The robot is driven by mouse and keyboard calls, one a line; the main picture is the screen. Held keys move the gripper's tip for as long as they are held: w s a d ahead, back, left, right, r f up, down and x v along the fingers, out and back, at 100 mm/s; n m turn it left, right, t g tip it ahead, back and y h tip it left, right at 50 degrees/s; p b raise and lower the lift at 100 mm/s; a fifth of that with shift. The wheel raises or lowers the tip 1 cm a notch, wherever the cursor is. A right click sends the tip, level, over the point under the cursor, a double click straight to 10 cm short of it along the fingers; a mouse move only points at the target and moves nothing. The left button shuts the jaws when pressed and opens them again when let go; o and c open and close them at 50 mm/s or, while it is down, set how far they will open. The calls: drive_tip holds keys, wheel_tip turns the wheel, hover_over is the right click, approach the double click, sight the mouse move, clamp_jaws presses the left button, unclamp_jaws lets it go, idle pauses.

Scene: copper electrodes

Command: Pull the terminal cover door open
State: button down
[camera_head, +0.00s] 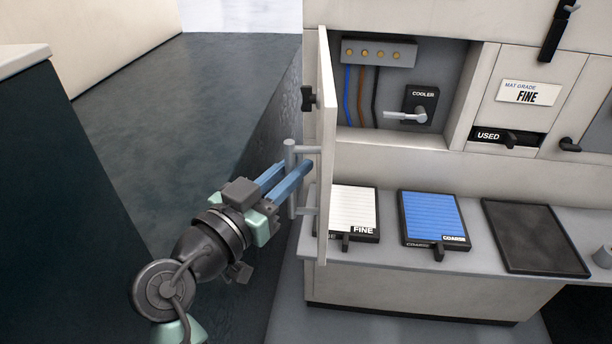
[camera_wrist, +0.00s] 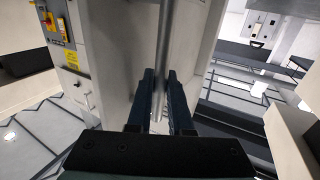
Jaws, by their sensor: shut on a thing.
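The terminal cover door (camera_head: 325,150) stands swung out from the cabinet, seen nearly edge-on in the head view. A grey vertical bar handle (camera_head: 291,190) is fixed to its outer face by short posts. My gripper (camera_head: 297,172) has its blue fingers at this handle, shut on it. In the wrist view the handle (camera_wrist: 165,45) runs down between the two dark fingertips (camera_wrist: 160,92), with the door face (camera_wrist: 125,60) behind. The open compartment shows a terminal block (camera_head: 378,53), blue, brown and black wires, and a COOLER switch (camera_head: 420,105).
A counter (camera_head: 470,210) below the compartment holds a white FINE pad (camera_head: 355,208), a blue COARSE pad (camera_head: 433,217) and an empty dark tray (camera_head: 535,235). A dark latch knob (camera_head: 309,98) sits on the door.

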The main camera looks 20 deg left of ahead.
drive_tip(key=shift+s+a+f+h, duration=0.1)
drive_tip(key=shift+a+f+h, duration=0.15)
drive_tip(key=shift+a+h, duration=0.1)
drive_tip(key=c, duration=1.2)
unclamp_jaws()
drive_tip(key=shift+o, duration=1.4)
drive_tip(key=shift+s+r, duration=0.1)
drive_tip(key=shift+r, duration=0.05)
drive_tip(key=b+v, duration=0.1)
drive_tip(key=v, duration=0.6)
drive_tip(key=shift+s, duration=0.25)
